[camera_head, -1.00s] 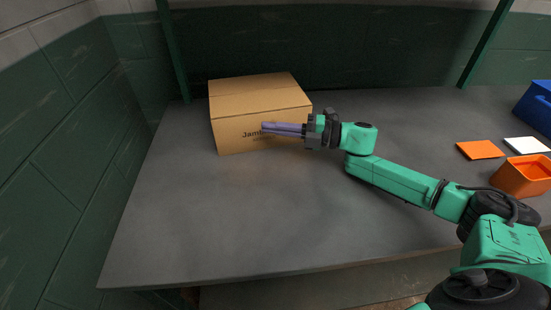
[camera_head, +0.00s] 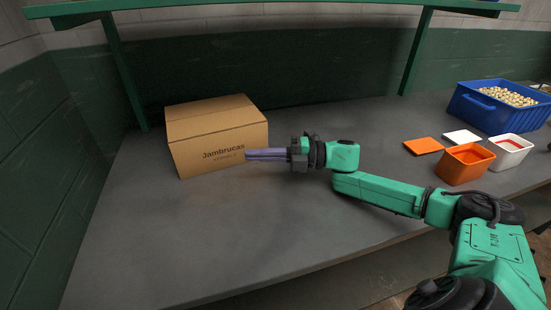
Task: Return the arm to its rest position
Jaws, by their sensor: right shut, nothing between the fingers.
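My right gripper (camera_head: 250,154) is shut and empty, its purple fingers pointing left. Its fingertips are in front of the lower right part of the cardboard box's printed face in the picture; I cannot tell whether they touch it. The closed cardboard box (camera_head: 215,128), printed "Jambrucas", stands at the left back of the grey table (camera_head: 200,240). My green right arm reaches in from the lower right, low over the table. My left gripper is not in view.
At the right stand an orange container (camera_head: 464,166), a white container (camera_head: 510,150) and a blue crate (camera_head: 490,113) of pale round items. An orange lid (camera_head: 423,146) and a white lid (camera_head: 462,137) lie near them. A green shelf runs above. The table's front middle is clear.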

